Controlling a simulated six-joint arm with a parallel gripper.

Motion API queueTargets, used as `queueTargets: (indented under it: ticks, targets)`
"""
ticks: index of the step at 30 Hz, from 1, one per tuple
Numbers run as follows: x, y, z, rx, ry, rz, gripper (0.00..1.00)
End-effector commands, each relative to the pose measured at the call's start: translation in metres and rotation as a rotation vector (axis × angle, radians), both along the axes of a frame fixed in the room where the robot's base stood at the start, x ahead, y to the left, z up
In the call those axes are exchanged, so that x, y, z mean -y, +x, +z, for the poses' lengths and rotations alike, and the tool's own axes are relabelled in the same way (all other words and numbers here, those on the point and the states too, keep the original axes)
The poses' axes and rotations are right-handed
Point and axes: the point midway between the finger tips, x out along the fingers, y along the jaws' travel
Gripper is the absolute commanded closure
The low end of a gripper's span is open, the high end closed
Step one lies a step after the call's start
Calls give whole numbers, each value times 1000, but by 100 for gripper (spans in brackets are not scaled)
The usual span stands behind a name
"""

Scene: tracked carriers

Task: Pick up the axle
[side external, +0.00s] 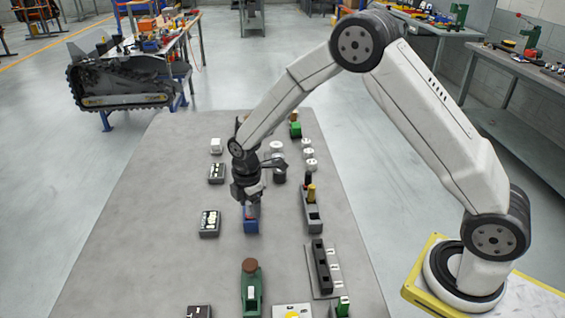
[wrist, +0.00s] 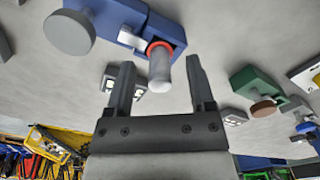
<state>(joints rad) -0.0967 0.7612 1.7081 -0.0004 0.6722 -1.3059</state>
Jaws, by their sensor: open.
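A light grey rod with a red ring, which looks like the axle (wrist: 160,75), stands out of a blue block (wrist: 115,30) in the wrist view. My gripper (wrist: 160,64) is open, with one finger on each side of the rod and visible space on both sides. I cannot tell how deep the fingertips reach along the rod. In the side external view my gripper (side external: 248,200) points down, directly over the blue block (side external: 251,226). A bit of red shows at the top of the block there; the rod itself is mostly hidden by the gripper.
A green block with a brown knob (side external: 249,267) stands in front of the blue block. A grey rack (side external: 313,215) with yellow and dark cylinders and a black slotted rack (side external: 322,266) are to the right. Dark boxes (side external: 209,223) line the left.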

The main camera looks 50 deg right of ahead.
Motion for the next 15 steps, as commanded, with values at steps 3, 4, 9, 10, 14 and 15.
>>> queueTargets:
  ticks: [3, 4, 9, 10, 14, 15]
  targets:
    - [0, 0, 0, 1, 0, 0, 30]
    - [0, 0, 0, 1, 0, 0, 30]
    - [0, 0, 0, 1, 0, 0, 30]
    - [0, 0, 0, 1, 0, 0, 30]
    - [0, 0, 0, 1, 0, 0, 33]
    - [0, 0, 0, 1, 0, 0, 46]
